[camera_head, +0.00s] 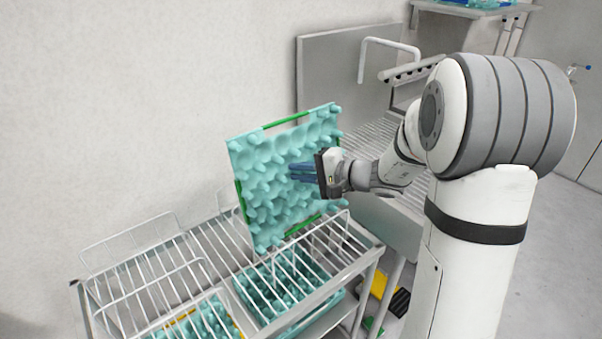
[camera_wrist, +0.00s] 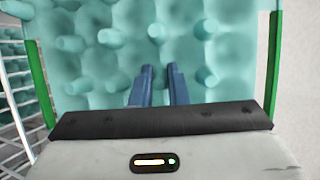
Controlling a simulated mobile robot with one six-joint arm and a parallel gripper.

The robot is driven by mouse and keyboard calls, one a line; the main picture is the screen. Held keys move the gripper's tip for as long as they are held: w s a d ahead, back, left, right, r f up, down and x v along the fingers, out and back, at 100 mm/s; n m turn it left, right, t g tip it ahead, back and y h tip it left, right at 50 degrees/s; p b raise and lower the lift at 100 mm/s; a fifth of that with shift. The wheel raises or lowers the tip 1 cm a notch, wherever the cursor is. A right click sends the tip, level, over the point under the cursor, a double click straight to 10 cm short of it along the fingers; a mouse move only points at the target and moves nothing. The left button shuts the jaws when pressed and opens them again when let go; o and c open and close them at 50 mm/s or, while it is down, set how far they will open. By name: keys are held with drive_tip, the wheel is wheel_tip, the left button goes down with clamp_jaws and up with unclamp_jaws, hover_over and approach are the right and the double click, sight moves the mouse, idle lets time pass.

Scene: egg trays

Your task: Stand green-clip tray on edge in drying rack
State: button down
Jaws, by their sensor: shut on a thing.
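The green-clip tray (camera_head: 275,165) is a teal egg tray with green clips on its edges. It is upright and slightly tilted in the head view, its lower edge at the wire dividers of the drying rack (camera_head: 150,262). I cannot tell whether it rests on the rack. My gripper (camera_head: 296,172) is shut on the tray, its blue fingers at the middle of the bumpy face. In the wrist view the tray (camera_wrist: 225,50) fills most of the picture, with a green clip on either side. The fingers (camera_wrist: 160,75) point into it, and their hold is partly hidden among the bumps.
More teal trays (camera_head: 285,290) lie on the shelf below the rack, one with yellow clips (camera_head: 185,318). A sink with a grey tap (camera_head: 385,55) is behind my arm. A wall is behind the rack. The rack's left slots look empty.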

sight(294, 196)
drive_tip(key=shift+f+b, duration=4)
drive_tip(key=shift+b, duration=0.55)
drive_tip(key=c, duration=1.3)
unclamp_jaws()
drive_tip(key=shift+c, duration=0.2)
drive_tip(key=v, duration=0.8)
